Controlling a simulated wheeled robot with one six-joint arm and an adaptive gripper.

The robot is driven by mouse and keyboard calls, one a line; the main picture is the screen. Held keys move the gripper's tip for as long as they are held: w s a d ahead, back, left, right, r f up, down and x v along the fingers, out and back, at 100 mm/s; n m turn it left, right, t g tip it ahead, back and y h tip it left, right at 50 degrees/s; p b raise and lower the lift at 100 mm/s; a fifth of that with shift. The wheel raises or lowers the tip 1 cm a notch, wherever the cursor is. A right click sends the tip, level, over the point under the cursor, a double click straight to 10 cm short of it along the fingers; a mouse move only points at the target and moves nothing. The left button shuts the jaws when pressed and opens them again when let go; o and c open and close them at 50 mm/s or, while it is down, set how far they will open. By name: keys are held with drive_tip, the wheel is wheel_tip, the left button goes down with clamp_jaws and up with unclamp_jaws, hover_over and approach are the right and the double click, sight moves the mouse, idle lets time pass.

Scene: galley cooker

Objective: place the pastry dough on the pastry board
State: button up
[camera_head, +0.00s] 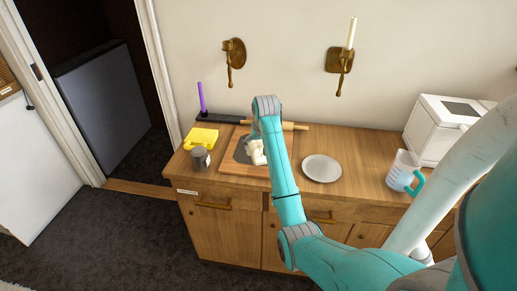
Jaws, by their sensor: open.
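The wooden pastry board (229,166) lies on the counter left of the middle, partly behind my arm. A dark grey round patch (241,154) shows on it. A pale, lumpy mass that looks like the pastry dough (257,153) is over this patch, beside my forearm. My gripper (251,143) is over the board, close to the dough, and largely hidden by my own arm. It is open. I cannot tell whether its fingers touch the dough.
A grey can (200,159) and a yellow object (202,137) stand left of the board. A rolling pin (294,126) lies behind it. A plate (321,168), a measuring jug (403,171) and a white appliance (437,127) are to the right. A purple candle (202,98) stands at the back left.

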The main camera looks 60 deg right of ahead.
drive_tip(key=v, duration=0.8)
drive_tip(key=shift+r, duration=0.15)
